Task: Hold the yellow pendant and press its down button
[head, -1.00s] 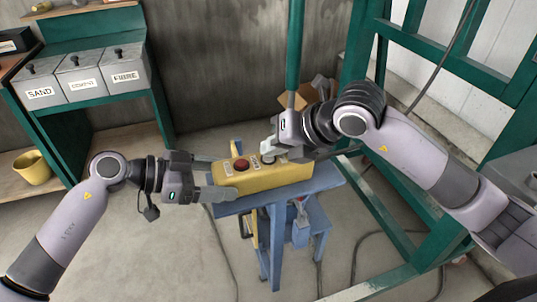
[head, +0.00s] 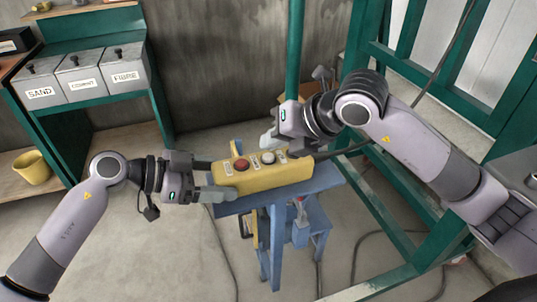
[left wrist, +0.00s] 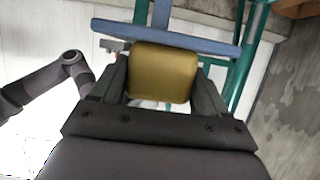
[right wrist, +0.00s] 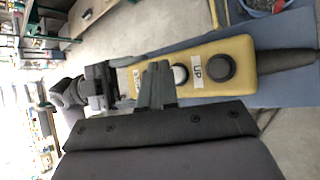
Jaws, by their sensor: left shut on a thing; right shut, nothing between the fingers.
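The yellow pendant (head: 262,178) lies lengthwise above a blue stand, with a red button (head: 241,165), a pale button (head: 267,158) and a dark button beside the UP label (right wrist: 219,68). My left gripper (head: 218,178) is shut on the pendant's left end. In the left wrist view the yellow end (left wrist: 163,72) sits between its two fingers. My right gripper (head: 267,140) is shut and empty, its fingertips just behind and above the pendant's buttons, seemingly apart from them. In the right wrist view its closed fingers (right wrist: 158,80) hide part of the pendant's face and a label.
The blue stand (head: 325,180) is under the pendant, and a dark cable leaves the pendant's right end. A green frame (head: 390,190) stands close on the right. Bins marked SAND, CEMENT and FIBRE (head: 128,78) and a yellow bucket (head: 32,168) are at the left.

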